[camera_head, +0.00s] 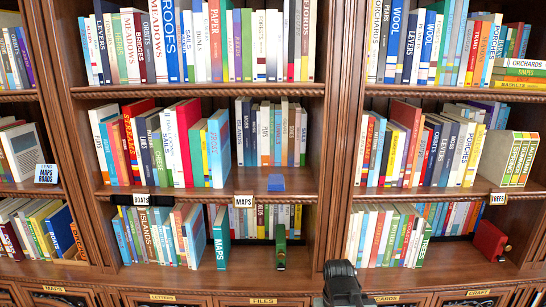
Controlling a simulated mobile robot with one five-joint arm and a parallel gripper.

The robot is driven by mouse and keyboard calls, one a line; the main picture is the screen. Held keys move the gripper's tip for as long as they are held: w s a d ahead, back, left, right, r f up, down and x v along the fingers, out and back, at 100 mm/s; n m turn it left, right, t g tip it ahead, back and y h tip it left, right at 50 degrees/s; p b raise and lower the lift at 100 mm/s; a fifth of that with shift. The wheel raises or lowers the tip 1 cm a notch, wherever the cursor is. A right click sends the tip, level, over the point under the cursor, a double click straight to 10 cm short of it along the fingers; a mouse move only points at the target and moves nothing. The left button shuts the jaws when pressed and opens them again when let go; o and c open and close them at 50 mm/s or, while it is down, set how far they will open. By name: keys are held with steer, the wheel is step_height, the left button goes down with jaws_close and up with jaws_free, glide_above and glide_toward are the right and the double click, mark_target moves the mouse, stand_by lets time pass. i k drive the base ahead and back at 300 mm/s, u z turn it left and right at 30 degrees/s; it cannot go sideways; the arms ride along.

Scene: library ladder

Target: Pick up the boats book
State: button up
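A small label reading BOATS (141,199) is on the shelf edge at the left of the middle bay, below the middle shelf. Above the label stands a row of books, and below it another row with a spine reading ISLANDS (148,237). My gripper (342,287) shows as a dark shape at the bottom edge, in front of the cabinets and well right of the label. Its fingers cannot be made out.
A MAPS label (243,201) is on the shelf edge. Wooden uprights (340,130) divide the bays. A red object (490,240) sits at lower right.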

mark_target(58, 224)
steer(key=u, duration=1.6)
steer(key=i, duration=0.45)
steer(key=u, duration=0.6)
steer(key=i, duration=1.45)
steer(key=u, duration=1.2)
